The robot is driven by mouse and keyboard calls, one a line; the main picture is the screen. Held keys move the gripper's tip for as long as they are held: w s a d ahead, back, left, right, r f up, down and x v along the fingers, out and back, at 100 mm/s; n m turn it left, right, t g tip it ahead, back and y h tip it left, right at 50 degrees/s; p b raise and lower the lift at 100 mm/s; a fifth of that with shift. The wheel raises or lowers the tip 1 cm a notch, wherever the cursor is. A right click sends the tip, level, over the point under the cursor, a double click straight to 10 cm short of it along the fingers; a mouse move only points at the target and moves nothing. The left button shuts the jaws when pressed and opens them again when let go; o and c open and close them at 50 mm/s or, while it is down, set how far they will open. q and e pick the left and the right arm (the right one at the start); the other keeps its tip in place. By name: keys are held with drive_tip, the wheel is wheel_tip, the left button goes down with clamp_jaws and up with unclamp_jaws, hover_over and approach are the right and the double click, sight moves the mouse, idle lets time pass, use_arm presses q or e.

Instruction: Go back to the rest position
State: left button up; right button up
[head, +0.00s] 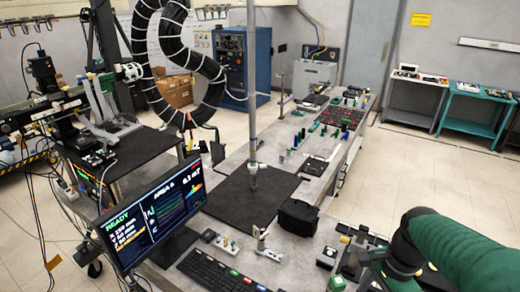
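My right arm, with a green sleeve and dark grey joint, comes in at the lower right. Dark parts by its end (354,258) lie over the near right of the table; I cannot make out the fingertips or whether they hold anything. My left arm and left gripper are not in view. A grey upright probe rod (252,100) comes down over a black mat (228,190) on the long grey table (318,205). A small pale metal stand (264,243) is upright on the table in front of the mat.
A monitor (155,215) reading READY and a black keyboard (215,272) are at the near left. A black pouch (297,217) sits right of the mat. Small parts crowd the far table. A thick black ribbed hose (190,65) hangs at the back left. The floor at right is clear.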

drive_tip(key=s+a+f+n+t+b, duration=0.1)
drive_tip(key=s+a+f+n+b, duration=0.1)
drive_tip(key=f+n+b, duration=0.5)
drive_tip(key=s+a+f+n+t+h+b, duration=0.1)
drive_tip(key=a+f+n+b, duration=0.3)
drive_tip(key=f, duration=1.5)
drive_tip(key=n+b, duration=0.4)
drive_tip(key=b, duration=0.1)
drive_tip(key=shift+s+f+t, duration=0.2)
drive_tip(key=shift+s+t, duration=0.15)
drive_tip(key=shift+t, duration=0.05)
drive_tip(key=shift+s, duration=0.15)
drive_tip(key=shift+a, duration=0.1)
